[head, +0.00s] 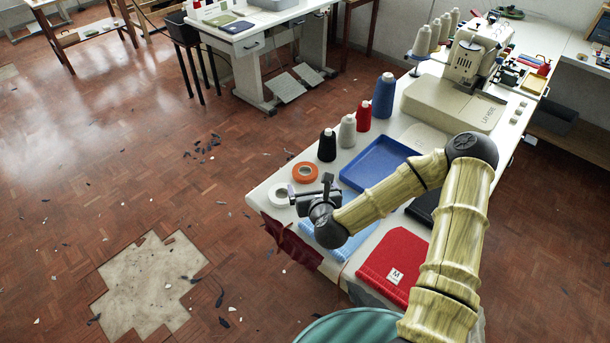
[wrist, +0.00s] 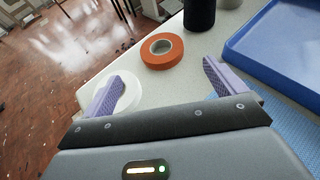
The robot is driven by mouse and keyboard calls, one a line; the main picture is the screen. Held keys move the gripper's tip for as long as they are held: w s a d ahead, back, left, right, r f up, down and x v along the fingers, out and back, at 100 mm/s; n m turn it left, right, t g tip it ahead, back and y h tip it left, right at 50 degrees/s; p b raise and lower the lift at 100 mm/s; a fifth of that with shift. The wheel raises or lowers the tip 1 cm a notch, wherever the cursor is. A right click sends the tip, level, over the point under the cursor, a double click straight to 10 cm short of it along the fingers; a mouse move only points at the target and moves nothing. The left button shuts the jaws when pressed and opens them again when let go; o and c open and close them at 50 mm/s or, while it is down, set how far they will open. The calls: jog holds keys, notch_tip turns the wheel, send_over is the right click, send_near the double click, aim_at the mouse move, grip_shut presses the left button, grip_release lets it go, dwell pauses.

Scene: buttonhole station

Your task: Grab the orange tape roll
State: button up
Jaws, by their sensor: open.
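The orange tape roll (head: 305,171) lies flat on the white table near its left end. In the wrist view the roll (wrist: 176,55) sits beyond my fingertips, between them from side to side, with nothing touching it. My gripper (head: 306,190) is over the table just in front of the roll. In the wrist view its two purple fingers (wrist: 160,78) are wide apart and empty. A white tape roll (head: 279,195) lies beside the orange one; in the wrist view the left finger partly covers it (wrist: 128,98).
A black thread cone (head: 327,146) stands right behind the orange roll, with more cones farther back. A blue tray (head: 375,163) lies to the right. Blue cloth (head: 345,240) and red cloth (head: 398,262) lie near the front edge. A sewing machine (head: 465,85) stands farther back.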

send_near(304, 168)
jog(key=shift+w+f, duration=0.35)
jog(key=shift+w, duration=0.15)
jog(key=shift+a, duration=0.15)
jog(key=shift+a, duration=0.1)
jog(key=shift+p+x, duration=0.55)
jog(key=shift+x, duration=2)
jog(key=c, duration=1.1)
jog(key=shift+o, duration=0.2)
jog(key=shift+r, duration=0.1)
jog(key=shift+r, duration=0.1)
